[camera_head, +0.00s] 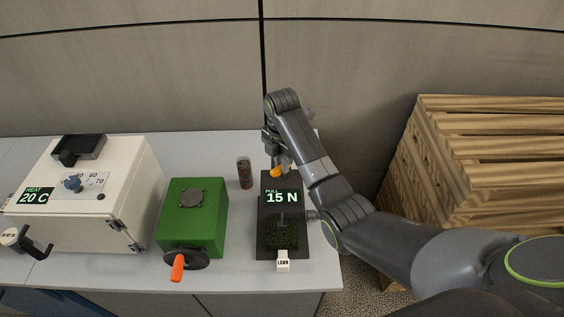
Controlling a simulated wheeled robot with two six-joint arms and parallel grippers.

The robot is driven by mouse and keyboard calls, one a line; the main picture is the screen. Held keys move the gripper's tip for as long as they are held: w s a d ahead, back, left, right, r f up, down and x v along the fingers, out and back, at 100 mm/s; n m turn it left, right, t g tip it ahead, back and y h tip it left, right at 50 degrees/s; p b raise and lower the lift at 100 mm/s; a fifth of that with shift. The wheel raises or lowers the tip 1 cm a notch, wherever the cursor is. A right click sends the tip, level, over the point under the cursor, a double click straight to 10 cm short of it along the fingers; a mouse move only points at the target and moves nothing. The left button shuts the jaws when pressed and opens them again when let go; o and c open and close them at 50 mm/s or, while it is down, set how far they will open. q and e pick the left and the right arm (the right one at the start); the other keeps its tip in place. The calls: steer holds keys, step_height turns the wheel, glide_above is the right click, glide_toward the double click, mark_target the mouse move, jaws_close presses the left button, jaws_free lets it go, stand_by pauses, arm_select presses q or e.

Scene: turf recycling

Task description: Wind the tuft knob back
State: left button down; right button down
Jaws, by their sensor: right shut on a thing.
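The tuft tester (266,213) is a dark plate near the bench's right end, with a display reading "PULL 15 N". A small patch of green turf (282,236) lies on its front part. The orange tuft knob (276,173) is at the tester's back end. My right gripper (279,160) reaches in from the right over the back of the tester and is shut on the knob; my arm and gripper partly hide it. A white tag (283,262) sits at the tester's front edge. My left gripper is not in view.
A green box (192,218) with an orange-handled crank (178,268) stands left of the tester. A jar (245,172) stands behind, between them. A white heater box (90,195) reading 20 C is at far left. Wooden pallets (490,150) are stacked right of the bench.

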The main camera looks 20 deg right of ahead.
steer(key=n, duration=0.5)
steer(key=shift+w+r+n, duration=0.15)
steer(key=shift+n, duration=2.25)
steer(key=c, duration=1.4)
jaws_free()
